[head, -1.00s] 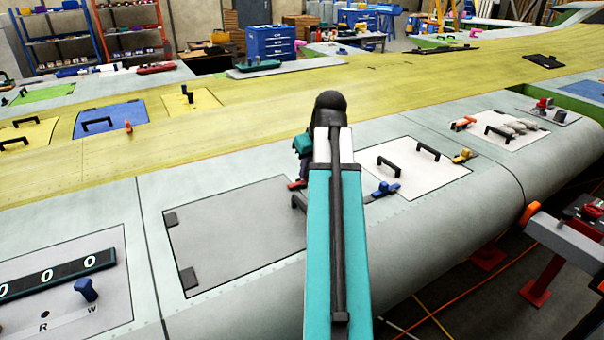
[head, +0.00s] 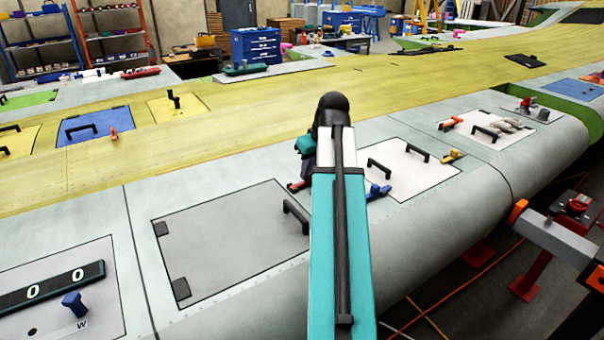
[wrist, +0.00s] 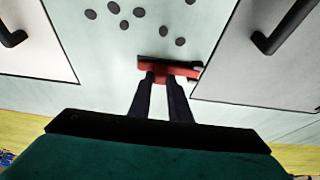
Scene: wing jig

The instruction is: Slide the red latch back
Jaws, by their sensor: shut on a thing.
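The red latch (wrist: 168,70) lies on the pale wing skin in the wrist view, beside the edge of the grey panel (wrist: 250,70). Its right end is close to that panel's edge, with small dark pieces there. My gripper (wrist: 166,80) is shut on the latch, one dark finger on each side of its stem. In the head view a bit of the latch (head: 296,186) shows left of my arm, near the grey panel (head: 225,235). My arm hides most of my gripper there.
The grey panel has a black handle (head: 296,217) close to my arm. To the right is a white panel (head: 415,172) with black handles, a blue latch (head: 377,191) and a yellow latch (head: 453,156). Several dark oval marks (wrist: 139,12) show on the skin.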

